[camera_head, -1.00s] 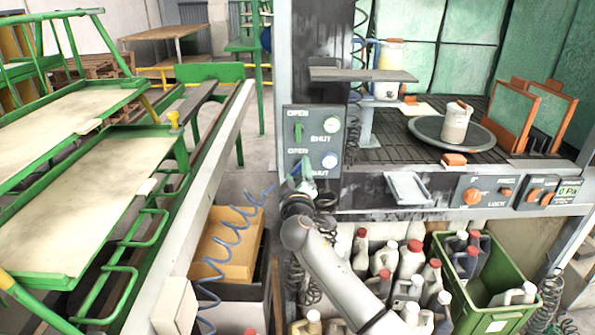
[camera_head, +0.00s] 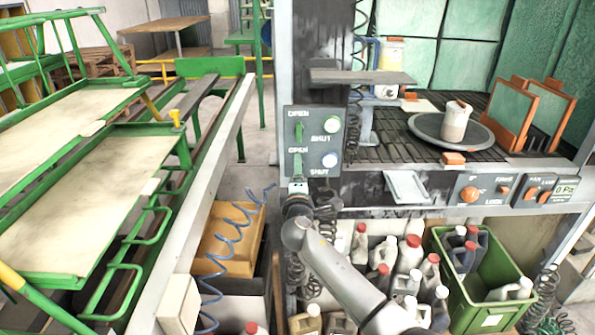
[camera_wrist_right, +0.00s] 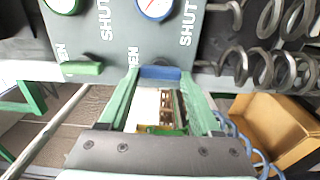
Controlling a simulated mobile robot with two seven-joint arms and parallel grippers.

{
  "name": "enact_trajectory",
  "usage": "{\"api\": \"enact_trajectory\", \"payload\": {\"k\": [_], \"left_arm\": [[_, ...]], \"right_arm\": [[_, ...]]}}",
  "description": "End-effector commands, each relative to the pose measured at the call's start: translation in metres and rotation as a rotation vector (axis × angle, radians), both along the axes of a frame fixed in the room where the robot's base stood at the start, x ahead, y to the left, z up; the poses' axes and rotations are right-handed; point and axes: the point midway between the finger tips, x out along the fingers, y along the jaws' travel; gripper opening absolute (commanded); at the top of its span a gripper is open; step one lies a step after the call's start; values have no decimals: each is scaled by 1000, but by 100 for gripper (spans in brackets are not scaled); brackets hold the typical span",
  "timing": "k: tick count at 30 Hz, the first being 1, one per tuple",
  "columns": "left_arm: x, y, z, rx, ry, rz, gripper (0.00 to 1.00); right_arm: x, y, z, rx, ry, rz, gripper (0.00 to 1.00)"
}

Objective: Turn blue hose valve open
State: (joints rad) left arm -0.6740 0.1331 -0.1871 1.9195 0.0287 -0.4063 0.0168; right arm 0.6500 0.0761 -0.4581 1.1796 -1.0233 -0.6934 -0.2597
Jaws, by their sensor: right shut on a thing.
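The control panel (camera_head: 312,140) carries OPEN and SHUT labels and two round gauges, a green-ringed one above a blue-ringed one (camera_head: 330,160). The blue valve handle (camera_wrist_right: 160,72) is on the panel between the fingertips of my right gripper (camera_wrist_right: 160,78). It lies about parallel to the green valve handle (camera_wrist_right: 82,68) in the right wrist view. In the head view my right gripper (camera_head: 298,178) is at the panel's lower left, upright, below the lower OPEN label, and hides most of the blue handle. My left gripper is not in view.
The green handle (camera_head: 298,132) stands upright just above my right gripper. A coiled blue hose (camera_head: 232,235) hangs to the left over a cardboard box (camera_head: 225,238). A green crate (camera_head: 490,300) and several bottles stand below. A shelf (camera_head: 362,77) juts out above the panel.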

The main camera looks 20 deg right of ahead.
Motion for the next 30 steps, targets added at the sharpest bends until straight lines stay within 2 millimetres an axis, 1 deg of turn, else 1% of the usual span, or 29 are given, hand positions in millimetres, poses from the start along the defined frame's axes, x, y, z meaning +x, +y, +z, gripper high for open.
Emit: {"api": "enact_trajectory", "payload": {"k": [15,16,23,30], "left_arm": [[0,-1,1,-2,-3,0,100],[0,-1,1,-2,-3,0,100],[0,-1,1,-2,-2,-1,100],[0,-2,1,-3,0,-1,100]], "right_arm": [[0,0,-1,-17,7,-1,9],[0,0,-1,-17,7,-1,68],[0,0,-1,-16,6,-1,94],[0,0,0,-16,5,0,95]]}}
